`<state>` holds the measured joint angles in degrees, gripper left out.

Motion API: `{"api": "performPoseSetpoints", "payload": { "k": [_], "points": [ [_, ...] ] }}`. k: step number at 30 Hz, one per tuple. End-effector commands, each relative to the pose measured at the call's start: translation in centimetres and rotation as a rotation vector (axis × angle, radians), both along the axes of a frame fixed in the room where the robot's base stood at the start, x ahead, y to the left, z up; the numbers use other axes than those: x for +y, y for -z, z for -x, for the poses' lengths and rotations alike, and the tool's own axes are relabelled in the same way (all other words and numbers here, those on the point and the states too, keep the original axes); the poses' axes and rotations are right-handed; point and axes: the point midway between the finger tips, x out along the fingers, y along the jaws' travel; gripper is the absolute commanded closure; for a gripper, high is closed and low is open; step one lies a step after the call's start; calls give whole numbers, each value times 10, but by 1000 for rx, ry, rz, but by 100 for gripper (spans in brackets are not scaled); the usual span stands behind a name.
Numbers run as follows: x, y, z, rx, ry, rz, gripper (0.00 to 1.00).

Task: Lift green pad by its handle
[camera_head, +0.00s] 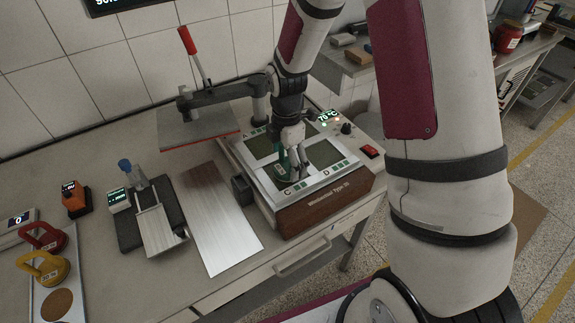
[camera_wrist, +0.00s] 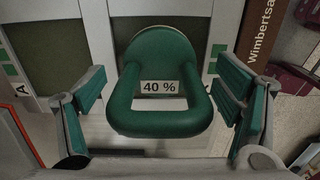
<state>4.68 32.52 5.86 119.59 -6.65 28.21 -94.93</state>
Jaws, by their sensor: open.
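The green pad (camera_head: 281,171) sits on the top of the boxy heated device (camera_head: 325,205), near its corner marked C. In the wrist view the green pad (camera_wrist: 160,48) has a rounded back, a "40 %" label and a looped green handle (camera_wrist: 158,122) towards me. My gripper (camera_head: 293,150) points down over it. In the wrist view my gripper (camera_wrist: 160,85) is open, with one green-padded finger on each side of the pad and handle. Gaps show on both sides, so neither finger appears to touch it. In the head view my gripper partly hides the pad.
A metal sheet (camera_head: 220,225) and a small scale-like instrument (camera_head: 150,215) lie to the left. Red (camera_head: 42,237) and yellow (camera_head: 43,268) handled pads stand at far left.

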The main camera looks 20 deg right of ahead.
Motion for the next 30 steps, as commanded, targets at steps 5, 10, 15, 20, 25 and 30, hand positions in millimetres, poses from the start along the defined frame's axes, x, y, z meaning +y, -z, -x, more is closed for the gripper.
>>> {"api": "performPoseSetpoints", "payload": {
  "k": [5,10,15,20,25,30],
  "points": [
    [0,8,0,-1,0,0,16],
    [0,8,0,-1,0,0,16],
    [0,8,0,-1,0,0,52],
    [0,8,0,0,0,0,89],
    [0,7,-1,-2,0,1,100],
    [0,6,-1,-3,0,0,100]
  ]
}}
